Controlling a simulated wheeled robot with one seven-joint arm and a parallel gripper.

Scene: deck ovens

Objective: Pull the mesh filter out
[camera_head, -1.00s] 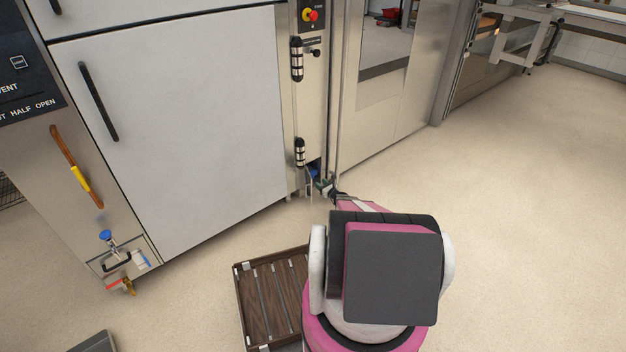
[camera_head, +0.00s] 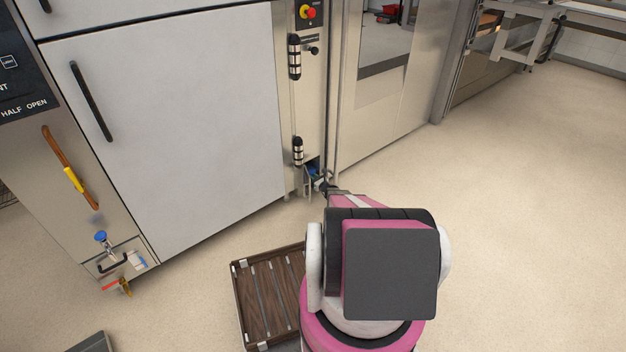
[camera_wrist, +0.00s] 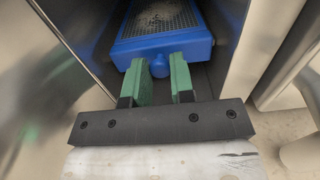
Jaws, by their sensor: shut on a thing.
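The mesh filter (camera_wrist: 162,18) shows in the wrist view as a blue frame around a grey mesh, lying inside a narrow slot between metal walls. A small rounded blue knob sticks out from the middle of its front edge. My gripper (camera_wrist: 166,72) has its green fingers on either side of this knob and is shut on it. In the head view, my gripper (camera_head: 321,184) reaches the low opening at the oven's right corner. Only a little blue of the filter (camera_head: 313,170) shows there; the rest is hidden inside.
The oven's large pale door (camera_head: 165,120) is closed, left of the slot. A tall metal panel (camera_head: 385,120) stands to the right. A brown slatted crate (camera_head: 236,300) is on the floor left of my arm. Open floor lies to the right.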

